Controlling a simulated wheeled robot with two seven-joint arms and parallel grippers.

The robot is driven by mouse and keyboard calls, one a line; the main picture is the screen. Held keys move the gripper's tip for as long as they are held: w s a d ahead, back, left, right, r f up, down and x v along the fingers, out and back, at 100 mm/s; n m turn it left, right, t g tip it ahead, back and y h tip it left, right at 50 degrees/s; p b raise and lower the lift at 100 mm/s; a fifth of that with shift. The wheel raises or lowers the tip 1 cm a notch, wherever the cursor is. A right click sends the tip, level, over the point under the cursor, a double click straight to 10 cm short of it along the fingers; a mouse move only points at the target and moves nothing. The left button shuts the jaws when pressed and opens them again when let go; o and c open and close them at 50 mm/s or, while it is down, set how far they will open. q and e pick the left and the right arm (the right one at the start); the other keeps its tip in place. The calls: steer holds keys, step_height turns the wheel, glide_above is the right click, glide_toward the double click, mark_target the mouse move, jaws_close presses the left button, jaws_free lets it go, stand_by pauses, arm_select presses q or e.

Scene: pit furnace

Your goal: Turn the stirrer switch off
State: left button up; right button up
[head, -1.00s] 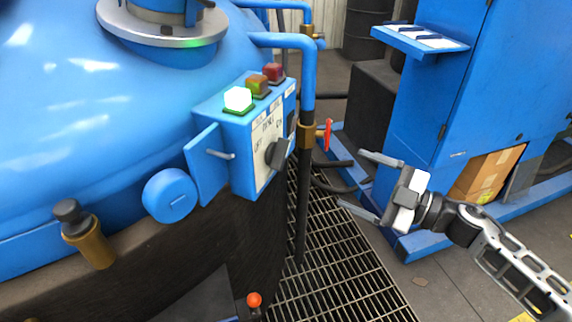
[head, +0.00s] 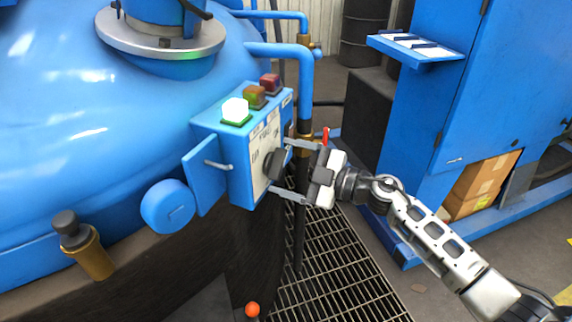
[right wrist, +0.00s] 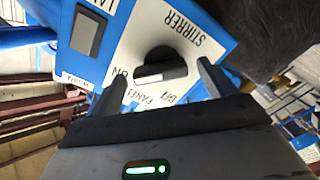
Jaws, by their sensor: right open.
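The stirrer switch is a dark rotary knob (head: 275,164) on the pale face plate of the blue control box (head: 222,148). In the right wrist view the knob (right wrist: 160,68) sits below the word STIRRER, with ON and OFF lettering beside it. My right gripper (head: 283,170) is open, with one finger above and one below the knob in the head view. In the right wrist view its fingertips (right wrist: 160,80) lie on either side of the knob; I cannot tell whether they touch it. My left gripper is not in view.
A lit green-white lamp (head: 236,110), an amber lamp (head: 255,96) and a red lamp (head: 270,84) top the box. A pipe with a red valve handle (head: 325,137) stands just behind my right gripper. A blue cabinet (head: 470,120) stands right; floor grating (head: 325,255) lies below.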

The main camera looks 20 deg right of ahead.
steer(key=shift+w+a, duration=0.3)
steer(key=shift+c, duration=0.3)
steer(key=c, duration=0.9)
